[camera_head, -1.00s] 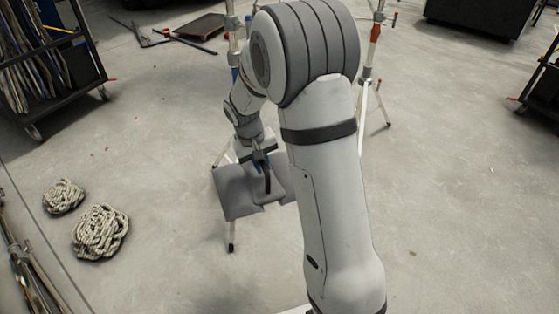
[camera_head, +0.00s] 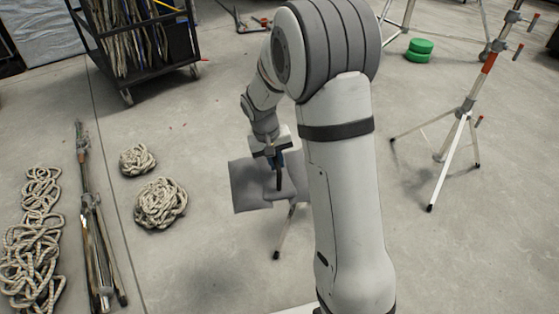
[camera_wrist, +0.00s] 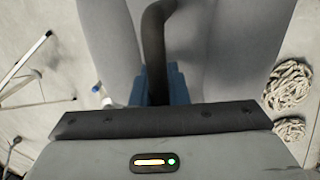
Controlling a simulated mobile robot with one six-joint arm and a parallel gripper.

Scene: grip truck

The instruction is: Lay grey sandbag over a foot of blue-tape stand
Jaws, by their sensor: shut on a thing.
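My gripper (camera_head: 278,168) is shut on the dark handle of the grey sandbag (camera_head: 248,187), which hangs in the air left of my arm. In the wrist view the sandbag (camera_wrist: 240,45) fills the upper middle, with its dark handle (camera_wrist: 154,45) between the jaws. A pale leg with a dark foot (camera_head: 284,236) shows below and behind the bag; the rest of its stand is hidden by my arm. No blue tape shows clearly in the head view.
A red-taped stand (camera_head: 489,63) spreads its legs at the right. Rope coils (camera_head: 160,203) lie to the left, beside folded stands (camera_head: 92,225) and more rope (camera_head: 35,240). A black cart (camera_head: 140,40) is at the back left.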

